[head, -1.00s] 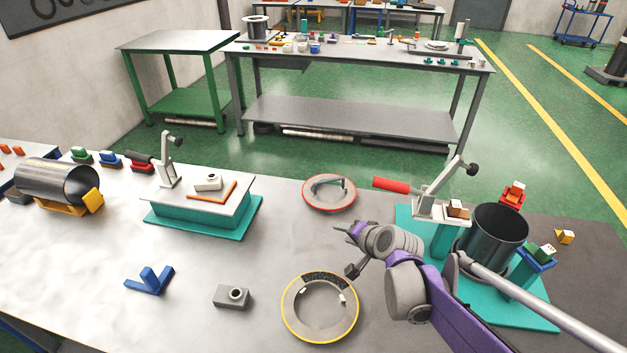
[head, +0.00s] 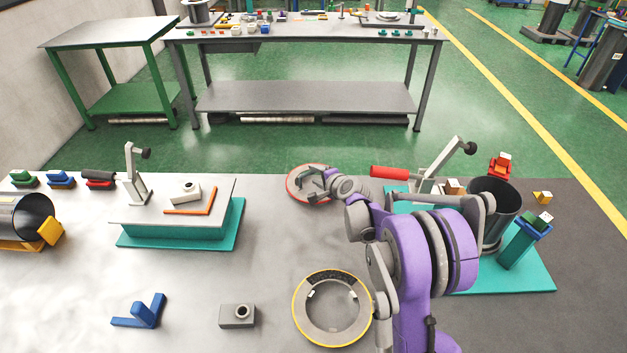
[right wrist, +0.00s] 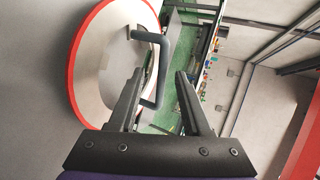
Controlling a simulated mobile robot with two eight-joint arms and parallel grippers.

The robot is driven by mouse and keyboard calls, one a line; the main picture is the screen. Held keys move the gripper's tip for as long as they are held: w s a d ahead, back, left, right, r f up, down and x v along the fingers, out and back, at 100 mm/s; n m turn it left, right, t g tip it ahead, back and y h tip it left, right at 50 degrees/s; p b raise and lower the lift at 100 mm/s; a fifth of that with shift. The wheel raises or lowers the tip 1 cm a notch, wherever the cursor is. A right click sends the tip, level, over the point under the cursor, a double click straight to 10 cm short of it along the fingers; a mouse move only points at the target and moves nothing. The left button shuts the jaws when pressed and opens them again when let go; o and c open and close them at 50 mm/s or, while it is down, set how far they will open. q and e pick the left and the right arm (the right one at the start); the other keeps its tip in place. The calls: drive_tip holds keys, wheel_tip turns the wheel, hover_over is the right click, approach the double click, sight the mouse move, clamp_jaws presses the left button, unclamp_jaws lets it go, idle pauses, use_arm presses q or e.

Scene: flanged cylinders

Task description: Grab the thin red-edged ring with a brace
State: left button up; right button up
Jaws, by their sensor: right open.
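The thin red-edged ring (head: 295,183) lies on the table near its far edge in the head view. A grey brace, shaped like a handle, stands on the ring; it shows best in the right wrist view (right wrist: 163,60), where the ring (right wrist: 88,75) fills the left side. My right gripper (head: 325,178) reaches over the ring in the head view and hides part of it. In the right wrist view my right gripper (right wrist: 160,75) is open, with the brace between and just beyond its fingertips. I cannot tell whether they touch. My left gripper is not in view.
A yellow-edged ring (head: 300,325) lies nearer on the table. A second teal fixture (head: 180,232) stands left. Bare table (head: 265,255) lies between.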

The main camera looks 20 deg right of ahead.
drive_tip(key=x, duration=0.4)
drive_tip(key=p+x, duration=0.1)
drive_tip(key=x, duration=0.1)
drive_tip(key=shift+w+d+r, duration=0.1)
drive_tip(key=shift+d, duration=0.15)
drive_tip(key=shift+c, duration=0.3)
clamp_jaws()
idle(1.0)
